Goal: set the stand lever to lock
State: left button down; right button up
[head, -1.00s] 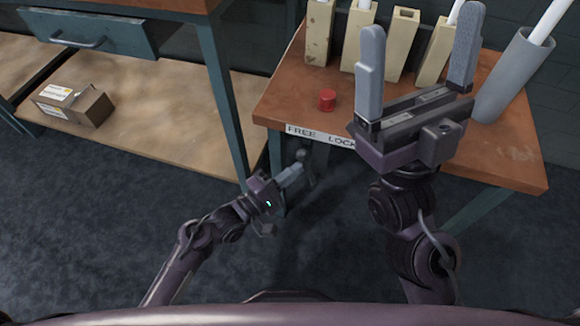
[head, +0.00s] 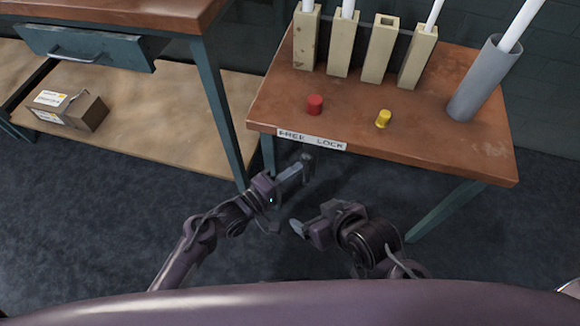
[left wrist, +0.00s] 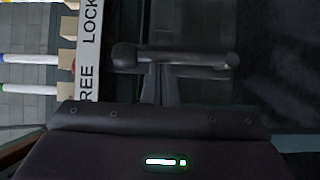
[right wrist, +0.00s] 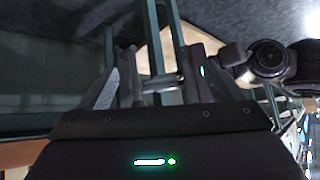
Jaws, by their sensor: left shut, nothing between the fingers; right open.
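The stand lever (head: 307,166) is a dark bar with a knob, below the front edge of the table. It lies about midway under the FREE and LOCK label (head: 312,140). My left gripper (head: 296,172) is shut and empty, its tips beside the lever; contact is unclear. In the left wrist view the lever (left wrist: 180,57) crosses just beyond the closed fingers (left wrist: 166,80). My right gripper (head: 297,228) is lower and nearer, with its jaws open. In the right wrist view the lever (right wrist: 155,84) shows between and beyond its spread fingers (right wrist: 163,82).
The wooden table (head: 450,150) carries a red cap (head: 315,104), a yellow cap (head: 383,118), several cream blocks with white tubes, and a grey cylinder (head: 476,85). A workbench with a drawer (head: 88,50) and a cardboard box (head: 68,110) are at left. The near floor is clear.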

aim_at(307, 174)
pick_arm(q)
jog(key=d+m+p, duration=0.1)
jog(key=p, duration=0.1)
jog(key=d+y+p, duration=0.1)
jog(key=p, duration=0.1)
jog(key=s+d+r+m+g+p, duration=0.1)
jog(key=p, duration=0.1)
jog(key=shift+d+m+y, duration=0.25)
jog(key=shift+m+y, duration=0.05)
jog(key=shift+y, duration=0.1)
jog(key=shift+s+d+f+p, duration=0.2)
jog(key=shift+d+f+p, duration=0.1)
jog(key=shift+d, duration=0.2)
pick_arm(e)
jog(key=s+d+m+g+h, duration=0.1)
jog(key=s+d+g+h, duration=0.2)
jog(key=s+d+g, duration=0.2)
jog(key=shift+s+d+g+h, duration=0.3)
jog(key=shift+d+g, duration=0.1)
jog(key=shift+d, duration=1.3)
pick_arm(q)
jog(key=shift+s+d, duration=0.1)
jog(key=shift+r, duration=0.1)
pick_arm(e)
jog(key=shift+r, duration=0.1)
